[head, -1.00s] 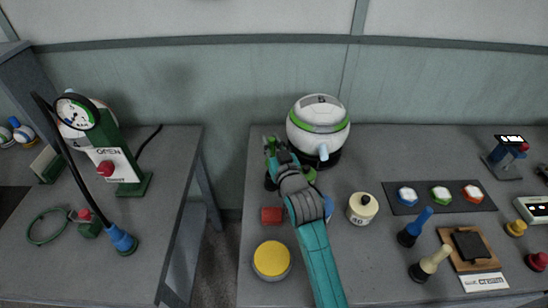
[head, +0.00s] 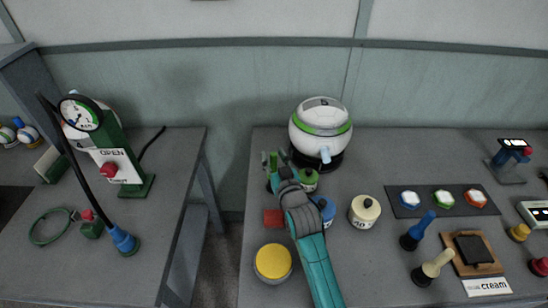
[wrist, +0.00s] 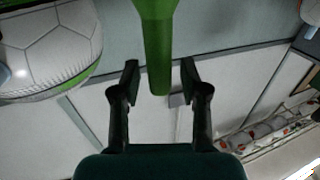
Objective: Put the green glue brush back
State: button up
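The green glue brush (wrist: 157,45) shows in the wrist view as a thick green shape from the top edge, its narrow end between my fingers. My gripper (wrist: 160,80) is open, with a visible gap on both sides of the brush. In the head view my gripper (head: 274,162) is over the left part of the right table, in front of the ball machine. The green brush is mostly hidden there, and I cannot tell what its lower end rests on. A green-lidded pot (head: 308,181) stands just right of my gripper.
The white ball machine (head: 320,130) is behind. A red block (head: 273,218), yellow-lidded pot (head: 272,262), blue pot (head: 326,209) and cream pot (head: 364,211) surround my arm. A blue brush (head: 418,230) and cream brush (head: 433,268) stand farther right. Bare table lies right of the machine.

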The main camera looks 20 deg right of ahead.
jog(key=shift+r, duration=0.15)
jog(key=s, duration=1.2)
jog(key=shift+s, duration=0.15)
dwell(0.3)
